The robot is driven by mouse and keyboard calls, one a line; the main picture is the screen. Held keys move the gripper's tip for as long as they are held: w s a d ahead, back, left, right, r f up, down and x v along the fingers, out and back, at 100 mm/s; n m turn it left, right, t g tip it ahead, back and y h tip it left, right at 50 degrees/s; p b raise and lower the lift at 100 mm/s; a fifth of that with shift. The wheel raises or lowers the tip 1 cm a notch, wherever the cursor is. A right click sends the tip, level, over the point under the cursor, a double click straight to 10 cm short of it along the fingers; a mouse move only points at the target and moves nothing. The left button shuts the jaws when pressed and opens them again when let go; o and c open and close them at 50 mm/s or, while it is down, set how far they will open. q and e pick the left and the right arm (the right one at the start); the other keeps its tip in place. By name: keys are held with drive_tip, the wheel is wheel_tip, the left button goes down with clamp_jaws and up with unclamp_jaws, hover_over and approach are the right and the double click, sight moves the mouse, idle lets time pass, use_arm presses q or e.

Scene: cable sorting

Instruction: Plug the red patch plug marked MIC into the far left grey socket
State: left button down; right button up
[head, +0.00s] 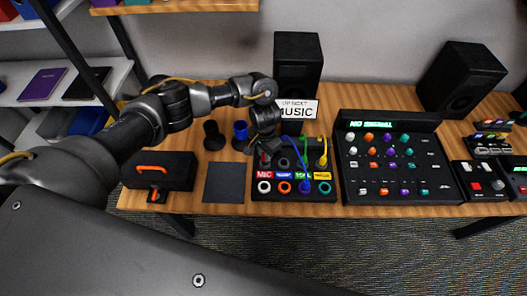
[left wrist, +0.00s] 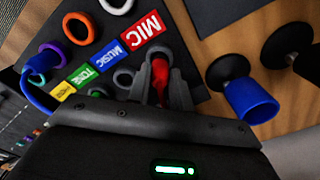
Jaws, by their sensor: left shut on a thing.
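My left gripper (head: 264,157) is over the left part of the black patch box (head: 325,196). In the left wrist view the gripper (left wrist: 162,88) is shut on the red plug (left wrist: 161,72), which lines up with the red MIC label (left wrist: 142,32). The plug is at the place of the far left grey socket, which the fingers and plug mostly hide. I cannot tell whether the plug is seated in it or just above it. A grey socket (left wrist: 123,78) beside it, in line with the MUSIC label (left wrist: 109,49), looks empty. My right gripper is not in view.
A blue plug (head: 305,187) with its cable is at a front coloured ring; a yellow plug (head: 322,158) stands at the box's right. Black (head: 213,137) and blue (head: 240,133) holders stand left of the box. A mixer (head: 395,170) stands right. A dark mat (head: 224,183) lies clear.

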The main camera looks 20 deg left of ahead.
use_arm(q)
drive_tip(key=shift+f, duration=0.5)
idle(0.6)
drive_tip(key=shift+f, duration=0.3)
idle(0.4)
drive_tip(key=c, duration=0.7)
unclamp_jaws()
drive_tip(key=shift+r, duration=0.1)
wheel_tip(320, 180, up, 7)
drive_tip(key=p, duration=0.8)
drive_tip(key=shift+p, duration=0.3)
